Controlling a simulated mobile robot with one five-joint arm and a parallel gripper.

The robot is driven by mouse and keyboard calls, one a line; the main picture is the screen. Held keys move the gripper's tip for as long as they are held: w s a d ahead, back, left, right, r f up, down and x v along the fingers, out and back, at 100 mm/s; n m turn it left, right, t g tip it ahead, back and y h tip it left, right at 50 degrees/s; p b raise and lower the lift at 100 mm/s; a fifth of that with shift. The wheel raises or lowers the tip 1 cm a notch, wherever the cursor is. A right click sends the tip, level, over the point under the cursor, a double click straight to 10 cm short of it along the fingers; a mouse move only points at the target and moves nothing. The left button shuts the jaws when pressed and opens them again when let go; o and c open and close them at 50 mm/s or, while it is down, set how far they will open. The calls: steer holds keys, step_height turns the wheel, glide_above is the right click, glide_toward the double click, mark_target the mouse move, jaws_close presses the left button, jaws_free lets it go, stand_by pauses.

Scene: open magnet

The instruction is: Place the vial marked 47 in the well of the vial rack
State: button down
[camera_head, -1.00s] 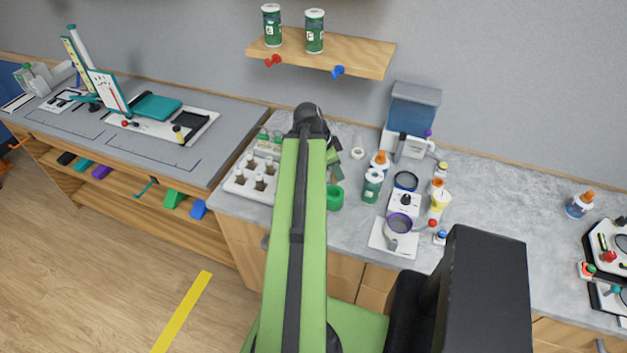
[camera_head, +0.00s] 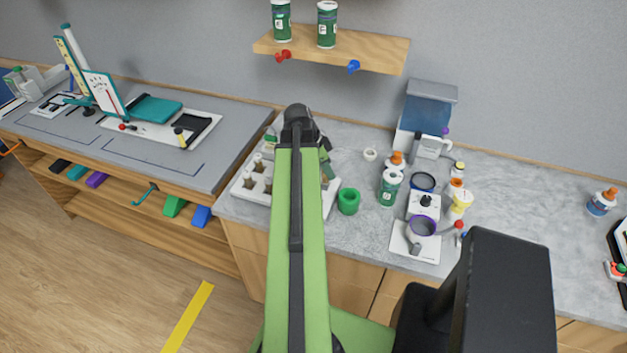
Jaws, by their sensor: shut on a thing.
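The vial rack (camera_head: 243,190) is a white block with dark star-shaped wells near the left end of the grey marble counter. My green arm crosses in front of it and hides its middle; its right part shows past the arm. My gripper (camera_head: 326,168) shows only in part, just right of the arm, over the right part of the rack. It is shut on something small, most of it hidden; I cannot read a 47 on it. A green-topped vial (camera_head: 270,139) stands at the back left of the rack.
A green cup (camera_head: 348,201) stands just right of the rack. A green-labelled jar (camera_head: 390,187), a white device with a purple ring (camera_head: 422,226) and several small bottles stand farther right. A wooden shelf (camera_head: 385,52) with two jars hangs above.

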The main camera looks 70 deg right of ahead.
mark_target(326, 178)
steer(key=shift+w+d+f, duration=0.2)
steer(key=shift+w+f, duration=0.1)
steer(key=shift+s+f, duration=0.15)
step_height(326, 178, down, 4)
steer(key=b, duration=0.4)
steer(key=shift+w+r, duration=0.25)
steer(key=shift+f, duration=0.2)
steer(key=c, duration=1.2)
jaws_free()
steer(key=shift+o, duration=0.2)
steer(key=shift+r, duration=0.1)
steer(key=p+v, duration=1.1)
steer(key=v, duration=0.1)
